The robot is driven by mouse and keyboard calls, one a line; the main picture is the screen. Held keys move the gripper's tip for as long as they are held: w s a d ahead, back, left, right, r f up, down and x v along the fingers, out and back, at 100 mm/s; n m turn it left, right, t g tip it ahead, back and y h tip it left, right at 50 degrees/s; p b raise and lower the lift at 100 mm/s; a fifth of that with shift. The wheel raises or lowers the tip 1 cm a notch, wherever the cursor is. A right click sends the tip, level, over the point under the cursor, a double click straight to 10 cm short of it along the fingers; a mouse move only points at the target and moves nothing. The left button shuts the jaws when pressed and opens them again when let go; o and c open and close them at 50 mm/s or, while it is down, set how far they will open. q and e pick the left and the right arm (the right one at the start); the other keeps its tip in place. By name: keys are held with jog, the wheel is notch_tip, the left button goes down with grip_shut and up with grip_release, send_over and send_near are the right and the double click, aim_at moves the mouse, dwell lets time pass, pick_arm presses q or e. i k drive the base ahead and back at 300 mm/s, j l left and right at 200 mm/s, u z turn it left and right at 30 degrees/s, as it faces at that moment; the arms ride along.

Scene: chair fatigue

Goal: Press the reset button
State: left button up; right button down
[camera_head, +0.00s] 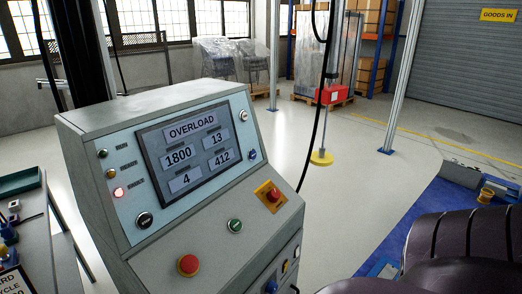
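A grey control console (160,110) stands at the centre left. Its screen (185,150) reads OVERLOAD with 1800, 13, 4 and 412. Below the screen are a black round button (145,219), a green button (235,225) and a red mushroom button (188,265). A red knob on a yellow plate (270,195) sits at the right. A blue button (252,155) is right of the screen. Button labels are too small to read, so I cannot tell which is reset. A red lamp (118,192) is lit. Neither of my grippers is in view.
A bench (35,235) with small tools and a green tray (20,181) stands at the left. Dark ribbed chair parts (465,235) are at the lower right beside a blue mat (410,210). A black cable hangs behind the console.

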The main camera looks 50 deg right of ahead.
aim_at(253, 154)
jog(key=l, duration=1.65)
